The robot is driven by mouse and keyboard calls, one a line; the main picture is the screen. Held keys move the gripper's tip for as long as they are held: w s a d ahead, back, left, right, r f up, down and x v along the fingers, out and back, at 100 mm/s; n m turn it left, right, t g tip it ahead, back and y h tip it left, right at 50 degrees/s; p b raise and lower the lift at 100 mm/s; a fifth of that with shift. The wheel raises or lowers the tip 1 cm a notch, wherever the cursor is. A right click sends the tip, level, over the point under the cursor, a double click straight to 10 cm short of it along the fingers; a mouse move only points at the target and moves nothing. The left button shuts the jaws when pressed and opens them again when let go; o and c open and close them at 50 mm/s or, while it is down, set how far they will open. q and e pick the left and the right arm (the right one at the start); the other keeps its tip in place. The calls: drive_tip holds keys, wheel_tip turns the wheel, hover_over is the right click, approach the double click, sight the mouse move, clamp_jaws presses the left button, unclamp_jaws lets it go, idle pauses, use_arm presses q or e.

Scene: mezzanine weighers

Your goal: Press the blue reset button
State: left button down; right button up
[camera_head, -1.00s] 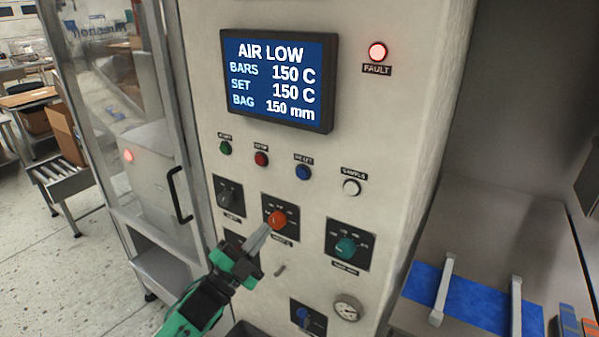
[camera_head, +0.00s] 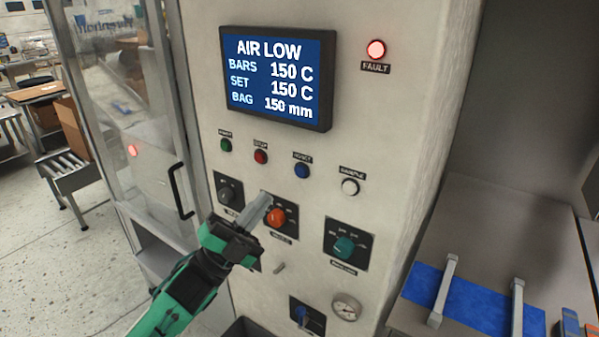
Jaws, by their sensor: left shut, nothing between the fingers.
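The blue reset button (camera_head: 302,171) is on the machine's pale front panel, in the row of small buttons under the screen, between the red button (camera_head: 261,157) and the white button (camera_head: 350,187). My left gripper (camera_head: 265,197) is shut and empty. Its fingertips are in front of the panel, below and left of the blue button and apart from it in the picture. They overlap the upper left of the plate with the orange knob (camera_head: 276,217). I cannot tell whether they touch the panel. My right gripper is not in view.
The screen (camera_head: 276,78) reads AIR LOW, and the red FAULT lamp (camera_head: 376,49) is lit. A black knob (camera_head: 229,190) and a teal knob (camera_head: 345,246) flank the orange one. A glass door with a black handle (camera_head: 180,190) stands at the left.

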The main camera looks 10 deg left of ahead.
use_arm(q)
approach(307, 161)
wheel_tip(307, 161, up, 3)
drive_tip(key=d, duration=0.1)
drive_tip(key=shift+w+d, duration=0.35)
drive_tip(key=shift+w, duration=0.15)
idle(1.7)
drive_tip(key=shift+w+d+b, duration=0.2)
drive_tip(key=shift+w+b, duration=0.15)
drive_tip(key=shift+w, duration=0.05)
drive_tip(key=shift+w+d, duration=0.1)
drive_tip(key=shift+w, duration=0.25)
idle(0.6)
idle(0.3)
drive_tip(key=shift+s+a, duration=0.3)
drive_tip(key=shift+s, duration=0.45)
drive_tip(key=shift+f, duration=0.1)
